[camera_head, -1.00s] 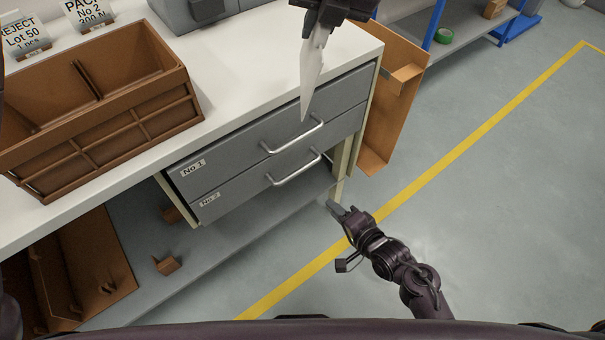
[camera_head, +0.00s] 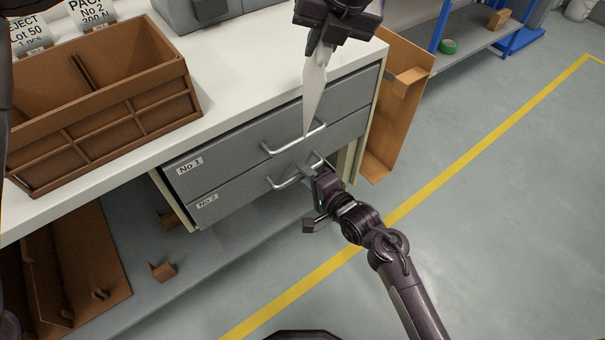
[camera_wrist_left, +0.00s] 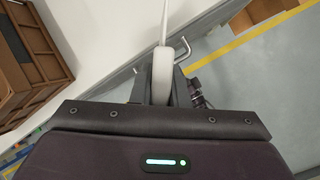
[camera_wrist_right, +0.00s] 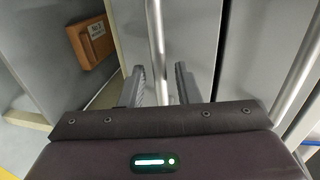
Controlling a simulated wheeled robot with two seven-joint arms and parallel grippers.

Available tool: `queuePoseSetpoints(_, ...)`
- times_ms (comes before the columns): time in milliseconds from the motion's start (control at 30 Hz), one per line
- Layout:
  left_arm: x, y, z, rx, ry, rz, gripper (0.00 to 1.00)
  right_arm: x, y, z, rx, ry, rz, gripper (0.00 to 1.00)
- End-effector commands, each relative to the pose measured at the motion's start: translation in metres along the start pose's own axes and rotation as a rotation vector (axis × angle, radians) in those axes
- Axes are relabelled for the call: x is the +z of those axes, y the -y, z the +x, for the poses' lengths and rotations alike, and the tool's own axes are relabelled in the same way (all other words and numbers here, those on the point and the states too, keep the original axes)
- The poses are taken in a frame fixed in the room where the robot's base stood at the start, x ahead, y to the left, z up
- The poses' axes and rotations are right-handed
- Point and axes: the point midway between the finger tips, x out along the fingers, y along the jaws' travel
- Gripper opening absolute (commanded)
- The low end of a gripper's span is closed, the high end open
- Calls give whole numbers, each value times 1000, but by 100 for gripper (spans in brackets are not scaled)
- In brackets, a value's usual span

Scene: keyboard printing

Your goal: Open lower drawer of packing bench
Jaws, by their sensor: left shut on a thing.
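The packing bench (camera_head: 240,105) has an upper drawer labelled No 1 (camera_head: 225,163) and a lower drawer labelled No 2 (camera_head: 240,190), both closed, each with a silver bar handle. My right gripper (camera_head: 310,174) is at the right end of the lower handle (camera_head: 284,185). In the right wrist view its two fingers (camera_wrist_right: 162,88) are apart, with a silver bar (camera_wrist_right: 155,35) running between or just ahead of them; I cannot tell whether they touch. My left gripper (camera_head: 318,42) is shut on a white pointed object (camera_head: 314,90), held tip down in front of the drawers.
A brown divided box (camera_head: 100,105) stands on the bench top at left. A brown panel (camera_head: 395,110) stands beside the bench's right side. A lower shelf (camera_head: 190,255) runs under the drawers. The floor to the right (camera_head: 500,220) is clear.

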Motion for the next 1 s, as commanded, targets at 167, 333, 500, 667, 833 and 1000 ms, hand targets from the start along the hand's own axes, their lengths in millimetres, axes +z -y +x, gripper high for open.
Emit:
queuePoseSetpoints(167,-1,1,2,0,1,0,0,0,0,12,1,0,0,30)
queuePoseSetpoints(333,-1,0,2,0,1,0,0,0,0,13,1,0,0,30)
queuePoseSetpoints(500,-1,0,2,0,1,0,0,0,0,13,1,0,0,20)
queuePoseSetpoints(667,-1,0,2,0,1,0,0,0,0,13,1,0,0,0)
queuePoseSetpoints(833,-1,0,2,0,1,0,0,0,0,13,1,0,0,0)
queuePoseSetpoints(1000,0,0,1,0,1,0,0,0,0,11,2,0,0,0)
